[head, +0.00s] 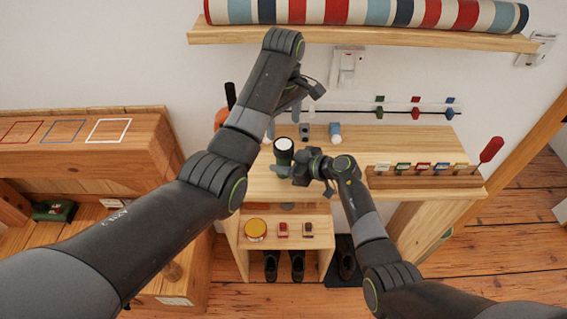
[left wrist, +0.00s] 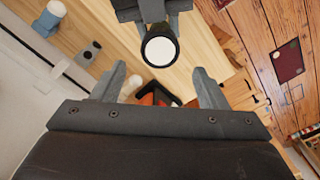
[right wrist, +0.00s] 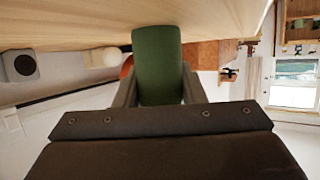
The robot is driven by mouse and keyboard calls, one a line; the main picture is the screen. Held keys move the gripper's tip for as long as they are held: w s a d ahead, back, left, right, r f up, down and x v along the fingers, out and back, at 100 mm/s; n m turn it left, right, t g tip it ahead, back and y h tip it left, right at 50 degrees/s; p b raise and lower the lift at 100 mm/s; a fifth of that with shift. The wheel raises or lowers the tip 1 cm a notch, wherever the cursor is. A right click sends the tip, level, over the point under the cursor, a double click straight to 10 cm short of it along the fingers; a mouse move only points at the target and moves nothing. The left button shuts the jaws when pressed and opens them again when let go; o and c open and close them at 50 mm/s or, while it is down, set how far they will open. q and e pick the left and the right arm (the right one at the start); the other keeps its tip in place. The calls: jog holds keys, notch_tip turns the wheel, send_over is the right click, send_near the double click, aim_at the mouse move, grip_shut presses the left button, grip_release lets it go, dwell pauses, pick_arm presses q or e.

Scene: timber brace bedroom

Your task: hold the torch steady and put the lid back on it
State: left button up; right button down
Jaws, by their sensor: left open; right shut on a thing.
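The torch (head: 284,147) stands upright over the shelf top, with a black rim and a pale round upper end; its green body (right wrist: 157,60) fills the right wrist view. My right gripper (head: 297,168) is shut on the torch from the right. The pale end (left wrist: 160,50) faces the left wrist camera. My left gripper (head: 284,118) is open and empty, above and behind the torch. In its own view the fingers (left wrist: 160,76) are apart with nothing between them. A small white round thing (left wrist: 133,84) lies near the left finger; I cannot tell whether it is the lid.
A dark grey block (head: 305,131) and a blue-and-white piece (head: 335,134) stand behind the torch. A rack with coloured tags (head: 425,180) is at the right. A yellow-topped jar (head: 255,229) sits on the lower shelf. A rail (head: 400,112) runs along the back wall.

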aim_at(284, 144)
pick_arm(q)
jog(key=shift+f, duration=3.95)
jog(key=c, duration=1)
jog(key=m, duration=0.6)
jog(key=shift+m, duration=0.3)
jog(key=o, duration=1.1)
jog(key=shift+r, duration=2.25)
